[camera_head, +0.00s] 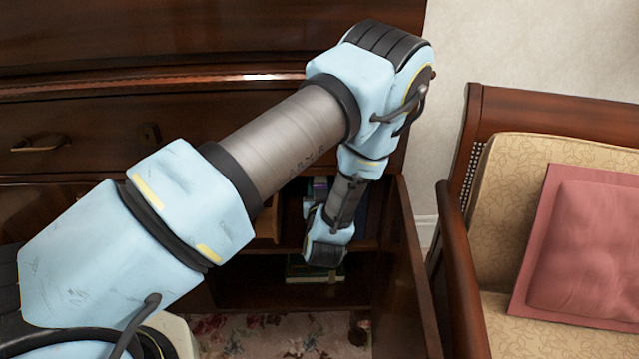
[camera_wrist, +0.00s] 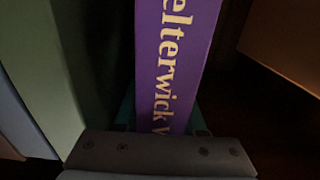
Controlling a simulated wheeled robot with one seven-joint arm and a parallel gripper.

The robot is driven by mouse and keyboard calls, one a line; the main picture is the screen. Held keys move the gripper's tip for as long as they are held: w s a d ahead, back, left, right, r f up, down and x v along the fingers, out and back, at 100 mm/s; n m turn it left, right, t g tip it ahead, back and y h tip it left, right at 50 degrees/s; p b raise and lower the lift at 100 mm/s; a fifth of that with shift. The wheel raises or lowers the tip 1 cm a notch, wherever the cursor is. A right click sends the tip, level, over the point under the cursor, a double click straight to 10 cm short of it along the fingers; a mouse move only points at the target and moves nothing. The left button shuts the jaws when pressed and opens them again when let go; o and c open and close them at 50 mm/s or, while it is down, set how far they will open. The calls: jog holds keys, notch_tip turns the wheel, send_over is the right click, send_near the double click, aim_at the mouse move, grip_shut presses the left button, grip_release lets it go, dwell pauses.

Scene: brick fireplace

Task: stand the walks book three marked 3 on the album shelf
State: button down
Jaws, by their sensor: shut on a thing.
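In the wrist view my gripper (camera_wrist: 160,122) is shut on a purple book (camera_wrist: 178,60), with a teal fingertip on each side. Its spine faces the camera and shows part of a title in cream letters, "elterwick"; no number shows. In the head view my arm reaches into an open dark wood cabinet (camera_head: 265,293), and my fingers are hidden. Several book-like things stand on the upper shelf (camera_head: 285,247) beside my wrist, partly covered. I cannot tell which is the album shelf.
A green upright surface (camera_wrist: 45,60) is close left of the book, and a brown board (camera_wrist: 290,45) is at right, with a dark gap between. The cabinet door (camera_head: 408,275) stands open at right, near an armchair (camera_head: 462,270). A greenish book (camera_head: 308,272) lies on the lower shelf.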

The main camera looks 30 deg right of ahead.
jog(key=shift+f, duration=0.15)
jog(key=shift+f, duration=0.15)
jog(key=shift+c, duration=2.4)
grip_release()
jog(key=b+v, duration=0.1)
jog(key=v, duration=1.1)
